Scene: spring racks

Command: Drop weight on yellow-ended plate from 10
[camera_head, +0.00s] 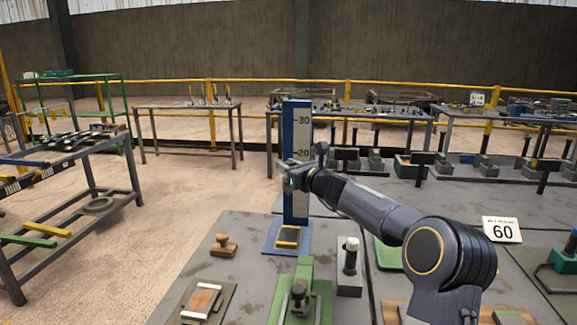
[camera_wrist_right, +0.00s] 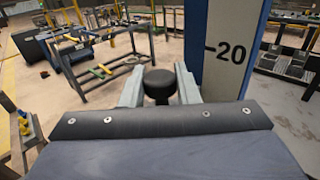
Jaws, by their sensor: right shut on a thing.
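A tall blue post with a white scale (camera_head: 303,128) stands on a blue base, marked 30 and 20; lower marks are hidden behind my right gripper (camera_head: 296,178). A yellow-ended plate (camera_head: 288,237) lies on the base at the post's foot. My right gripper, in the right wrist view (camera_wrist_right: 159,92), is shut on a black round weight (camera_wrist_right: 160,82). It holds the weight in the air beside the post. In that view the scale (camera_wrist_right: 222,60) is just to the right, showing 20. In the head view the gripper appears below the 20 mark. My left gripper is out of view.
A rack (camera_head: 75,190) stands left.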

